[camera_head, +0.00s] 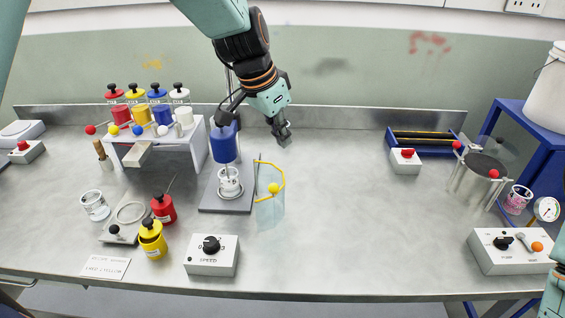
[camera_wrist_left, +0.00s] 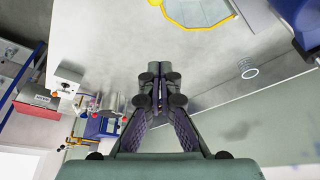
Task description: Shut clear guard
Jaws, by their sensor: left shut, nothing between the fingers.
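The clear guard (camera_head: 268,211) is a see-through panel with a yellow rim and a yellow ball knob (camera_head: 274,188). In the head view it stands out to the right of the blue stirrer (camera_head: 224,143) and its grey base plate, swung open. In the left wrist view the clear guard (camera_wrist_left: 200,12) shows at the top with its yellow edge. My left gripper (camera_head: 284,137) is above the bench, behind and to the right of the guard, apart from it. Its fingers (camera_wrist_left: 160,75) are shut and empty. My right gripper is not in view.
A rack (camera_head: 190,151) of coloured jars stands at left. The bench right of the guard is clear.

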